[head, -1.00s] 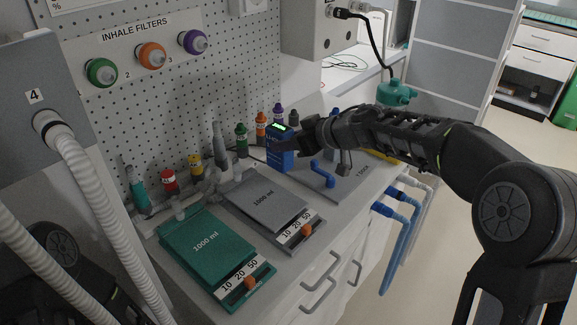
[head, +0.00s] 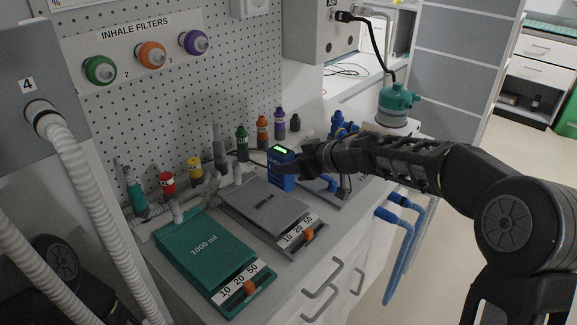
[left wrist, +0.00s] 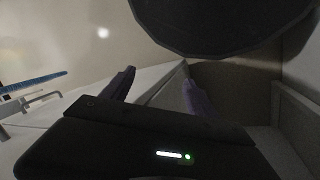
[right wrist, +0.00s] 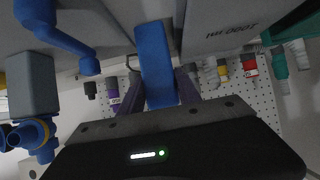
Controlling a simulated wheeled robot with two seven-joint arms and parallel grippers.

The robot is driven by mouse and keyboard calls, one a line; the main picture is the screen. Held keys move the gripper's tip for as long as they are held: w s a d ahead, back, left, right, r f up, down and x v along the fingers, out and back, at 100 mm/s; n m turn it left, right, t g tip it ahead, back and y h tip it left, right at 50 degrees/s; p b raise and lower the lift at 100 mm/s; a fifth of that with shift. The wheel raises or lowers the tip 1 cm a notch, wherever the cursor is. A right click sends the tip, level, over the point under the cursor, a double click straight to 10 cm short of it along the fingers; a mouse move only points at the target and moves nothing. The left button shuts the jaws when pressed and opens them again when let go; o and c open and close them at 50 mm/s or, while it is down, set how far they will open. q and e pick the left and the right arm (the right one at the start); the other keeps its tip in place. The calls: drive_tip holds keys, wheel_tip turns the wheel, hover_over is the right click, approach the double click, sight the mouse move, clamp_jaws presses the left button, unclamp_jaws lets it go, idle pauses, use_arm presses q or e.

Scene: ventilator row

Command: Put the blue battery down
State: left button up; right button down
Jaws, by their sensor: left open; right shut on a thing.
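The blue battery (head: 281,168) is upright, with a lit green display on top, over the counter beside the grey 1000 ml bellows unit. My right gripper (head: 298,163) is shut on it from the right. In the right wrist view the battery (right wrist: 155,62) sits between the two fingers (right wrist: 163,88). I cannot tell whether its base touches the counter. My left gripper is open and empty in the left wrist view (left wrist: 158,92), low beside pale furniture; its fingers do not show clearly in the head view.
A green 1000 ml unit (head: 205,247) and the grey unit (head: 266,205) lie on the counter. Several coloured bottles, such as the green one (head: 242,144), stand along the pegboard (head: 120,130).

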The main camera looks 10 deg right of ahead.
drive_tip(key=c, duration=0.8)
unclamp_jaws()
drive_tip(key=shift+f, duration=0.1)
drive_tip(key=shift+c, duration=0.2)
drive_tip(key=shift+s+d+r, duration=0.3)
drive_tip(key=shift+r, duration=0.15)
use_arm(q)
wheel_tip(320, 180, up, 3)
drive_tip(key=p, duration=0.2)
drive_tip(key=shift+p, duration=0.4)
use_arm(e)
drive_tip(key=v, duration=1.1)
use_arm(q)
drive_tip(key=shift+c, duration=0.6)
use_arm(e)
drive_tip(key=shift+a, duration=0.1)
